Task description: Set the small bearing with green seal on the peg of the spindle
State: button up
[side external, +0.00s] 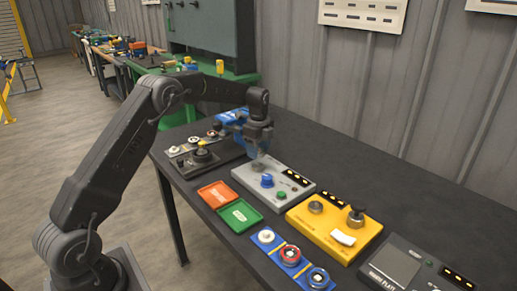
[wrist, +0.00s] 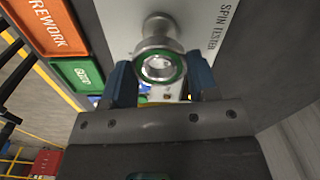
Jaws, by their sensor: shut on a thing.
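My gripper (side external: 262,153) is over the back part of the grey spin tester (side external: 300,186) in the side view. In the wrist view its blue fingers (wrist: 161,80) are shut on the small bearing with green seal (wrist: 178,68), a metal ring with a green face. The silver spindle (wrist: 157,27) of the spin tester shows just beyond the bearing. The two overlap in this view, and I cannot tell whether the bearing is on the peg, touching it or apart. The bearing is too small and hidden to make out in the side view.
An orange rework tray (side external: 217,186) and a green tray (side external: 240,207) lie left of the tester. A yellow unit (side external: 322,236), a blue rack (side external: 267,246) with several ring parts and a dark unit (side external: 390,258) stand nearer. A dark fixture (side external: 193,160) stands behind left. The table's right back is clear.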

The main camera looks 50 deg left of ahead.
aim_at(258, 163)
jog(key=shift+f, duration=0.1)
jog(key=shift+f, duration=0.65)
jog(key=shift+f, duration=1.55)
dwell(1.5)
jog(key=o, duration=1.4)
jog(key=shift+s+a, duration=0.1)
jog(key=shift+r, duration=0.1)
jog(key=shift+r, duration=4.05)
